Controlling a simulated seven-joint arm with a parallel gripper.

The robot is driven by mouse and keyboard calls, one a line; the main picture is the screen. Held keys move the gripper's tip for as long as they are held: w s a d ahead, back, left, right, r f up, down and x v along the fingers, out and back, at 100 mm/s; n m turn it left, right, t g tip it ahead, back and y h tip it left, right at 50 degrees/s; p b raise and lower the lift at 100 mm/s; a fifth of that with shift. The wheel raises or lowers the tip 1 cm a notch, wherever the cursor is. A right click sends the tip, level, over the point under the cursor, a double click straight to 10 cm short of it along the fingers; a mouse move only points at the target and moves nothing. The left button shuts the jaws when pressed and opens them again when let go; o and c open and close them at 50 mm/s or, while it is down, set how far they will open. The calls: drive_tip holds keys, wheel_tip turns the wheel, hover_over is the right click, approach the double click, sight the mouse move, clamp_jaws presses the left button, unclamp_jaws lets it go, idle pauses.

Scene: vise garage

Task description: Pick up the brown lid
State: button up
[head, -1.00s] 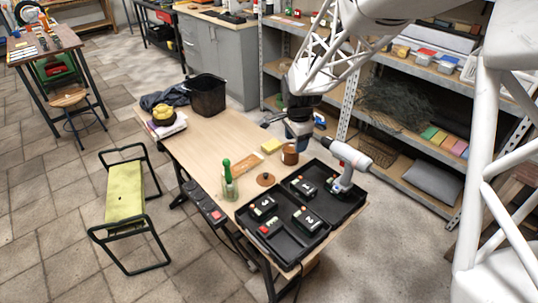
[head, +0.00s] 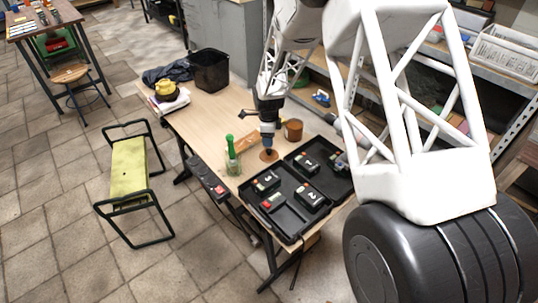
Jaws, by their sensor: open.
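The brown lid (head: 263,156) is a small round disc lying flat on the wooden table, left of the black tray case. My gripper (head: 269,150) points down right over the lid and hides part of it. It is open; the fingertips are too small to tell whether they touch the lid. A brown pot (head: 293,130) stands on the table just behind and to the right of my gripper.
A green-topped bottle (head: 232,160) stands left of the lid. The open black case (head: 283,222) with several numbered battery packs lies in front and right. A black bin (head: 211,70) stands at the table's far end. The table's middle left is clear.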

sight(269, 150)
idle(0.3)
drive_tip(key=shift+f, duration=1.3)
drive_tip(key=shift+d+f, duration=0.15)
drive_tip(key=shift+f, duration=2.45)
drive_tip(key=shift+c, duration=0.3)
drive_tip(key=c, duration=1)
